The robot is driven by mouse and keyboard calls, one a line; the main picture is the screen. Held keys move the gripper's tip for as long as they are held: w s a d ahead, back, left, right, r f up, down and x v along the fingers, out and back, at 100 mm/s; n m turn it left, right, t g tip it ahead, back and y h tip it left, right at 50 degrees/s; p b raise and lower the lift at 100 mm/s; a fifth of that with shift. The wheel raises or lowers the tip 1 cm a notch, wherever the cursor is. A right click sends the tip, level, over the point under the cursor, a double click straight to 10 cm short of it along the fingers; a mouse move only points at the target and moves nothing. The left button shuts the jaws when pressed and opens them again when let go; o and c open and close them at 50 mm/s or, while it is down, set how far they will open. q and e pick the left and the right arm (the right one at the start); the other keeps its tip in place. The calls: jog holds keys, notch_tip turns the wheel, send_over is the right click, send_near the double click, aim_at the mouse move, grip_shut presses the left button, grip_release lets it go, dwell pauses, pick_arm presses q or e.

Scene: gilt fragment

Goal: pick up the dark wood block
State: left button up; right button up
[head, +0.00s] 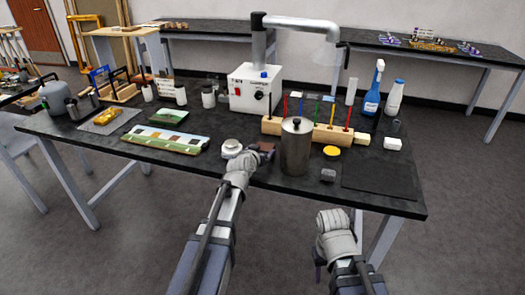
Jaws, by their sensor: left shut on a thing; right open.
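The dark wood block (267,147) is a small brown piece at the front middle of the black-topped table, left of a metal canister. My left gripper (262,154) reaches over the table's front edge and is shut on it. The fingers partly hide the block, and I cannot tell whether it touches the tabletop. My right gripper (319,262) is open and empty, low in front of the table, with its fingers mostly hidden.
The metal canister (296,150) stands close right of the block. A white round jar (232,147) is just left. A dark mat (380,176) lies bare at the right. A white machine (254,88) stands at the back.

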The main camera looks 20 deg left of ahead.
notch_tip(320, 180, up, 10)
jog(key=p, duration=1)
jog(key=shift+r, duration=0.1)
